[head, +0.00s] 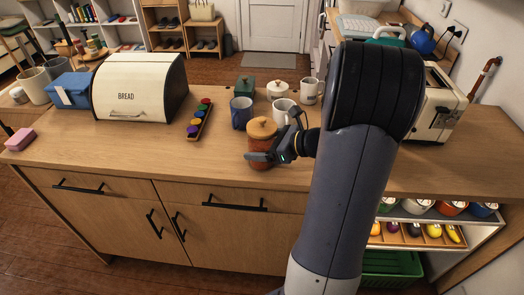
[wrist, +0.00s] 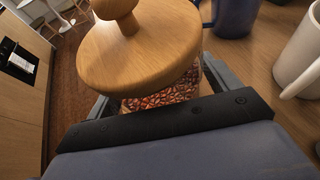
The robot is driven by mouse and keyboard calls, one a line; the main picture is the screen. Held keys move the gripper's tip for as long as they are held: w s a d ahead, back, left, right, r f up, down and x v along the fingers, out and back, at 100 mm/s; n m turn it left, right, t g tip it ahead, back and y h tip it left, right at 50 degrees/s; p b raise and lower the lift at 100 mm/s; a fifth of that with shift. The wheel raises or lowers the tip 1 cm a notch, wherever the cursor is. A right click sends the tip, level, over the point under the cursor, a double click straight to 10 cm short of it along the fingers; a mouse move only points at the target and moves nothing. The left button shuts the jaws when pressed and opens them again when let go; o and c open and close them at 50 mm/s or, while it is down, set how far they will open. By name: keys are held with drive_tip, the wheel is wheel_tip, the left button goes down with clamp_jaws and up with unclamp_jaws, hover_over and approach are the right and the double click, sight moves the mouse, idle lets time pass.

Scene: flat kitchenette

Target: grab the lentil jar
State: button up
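The jar (head: 262,136) has a round wooden lid with a knob and reddish-brown contents. It stands upright near the counter's front edge in the head view. In the wrist view its lid (wrist: 140,45) fills the upper middle, with patterned red-brown contents (wrist: 160,97) showing below the lid. My gripper (head: 268,156) reaches in from the right, low at the jar's body, with one finger across its front. In the wrist view the fingers lie on either side of the jar. The lid hides much of the contact, so I cannot tell whether they press on it.
A blue mug (head: 241,113) stands just behind the jar, with a white mug (head: 283,108) behind right. A green canister (head: 246,86) and a tray of colored pots (head: 199,120) are nearby. A bread box (head: 138,88) stands left.

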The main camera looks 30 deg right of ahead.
drive_tip(key=c, duration=1.2)
drive_tip(key=shift+r, duration=0.1)
drive_tip(key=shift+c, duration=0.2)
